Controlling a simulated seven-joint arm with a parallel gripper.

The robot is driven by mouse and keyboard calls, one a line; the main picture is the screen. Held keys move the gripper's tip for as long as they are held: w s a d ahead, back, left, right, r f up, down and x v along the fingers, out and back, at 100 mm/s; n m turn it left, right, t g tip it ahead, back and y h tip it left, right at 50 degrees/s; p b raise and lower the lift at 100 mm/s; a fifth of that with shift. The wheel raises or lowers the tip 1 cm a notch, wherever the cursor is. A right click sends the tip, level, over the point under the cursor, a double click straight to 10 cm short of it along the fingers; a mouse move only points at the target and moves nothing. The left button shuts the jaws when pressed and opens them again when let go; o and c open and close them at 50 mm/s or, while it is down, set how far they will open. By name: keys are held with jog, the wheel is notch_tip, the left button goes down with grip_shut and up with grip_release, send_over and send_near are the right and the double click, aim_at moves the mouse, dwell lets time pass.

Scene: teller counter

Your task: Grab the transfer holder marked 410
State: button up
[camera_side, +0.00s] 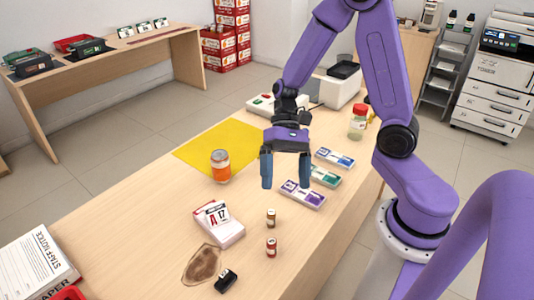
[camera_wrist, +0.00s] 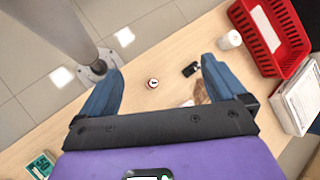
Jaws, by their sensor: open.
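Three small white holders with coloured tops lie in a row on the wooden counter in the side view: a purple one (camera_side: 302,195), a green one (camera_side: 325,176) and a blue one (camera_side: 336,159). Their markings are too small to read, so I cannot tell which is 410. My gripper (camera_side: 286,184) is open and empty, pointing down above the counter, just left of the purple holder in the picture. In the wrist view my gripper (camera_wrist: 162,72) has its blue fingers wide apart. A teal-topped holder (camera_wrist: 40,165) shows at the lower left there.
An orange jar (camera_side: 221,166) stands by a yellow mat (camera_side: 205,142). A calendar block (camera_side: 219,222), two small cylinders (camera_side: 271,217) (camera_side: 271,247) and a black item (camera_side: 226,281) lie nearer. A red-lidded jar (camera_side: 357,122) stands behind the holders. A red basket (camera_wrist: 270,32) shows in the wrist view.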

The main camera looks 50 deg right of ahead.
jog(key=w+d+f+m+t+y, duration=0.55)
jog(key=w+d+m+t, duration=0.5)
jog(key=w+m, duration=0.45)
jog(key=s+d+f+m+t+h, duration=0.1)
jog(key=d+f+m+t+h, duration=0.1)
jog(key=d+m, duration=0.3)
jog(key=d+f+m+t+h, duration=0.3)
jog(key=d+f+m+h, duration=0.2)
jog(key=d, duration=0.4)
jog(key=s+d+f+m+t+h, duration=0.1)
jog(key=d+f+m+t+h, duration=0.2)
jog(key=d, duration=0.4)
jog(key=shift+s+d+f+m, duration=0.1)
jog(key=shift+s+f+m, duration=0.25)
jog(key=shift+f+m, duration=0.5)
jog(key=shift+d+m+h, duration=0.15)
jog(key=shift+m+h, duration=0.1)
jog(key=shift+h, duration=0.1)
jog(key=x, duration=1.1)
jog(key=shift+r, duration=0.15)
jog(key=shift+x, duration=3.15)
jog(key=shift+r, duration=0.15)
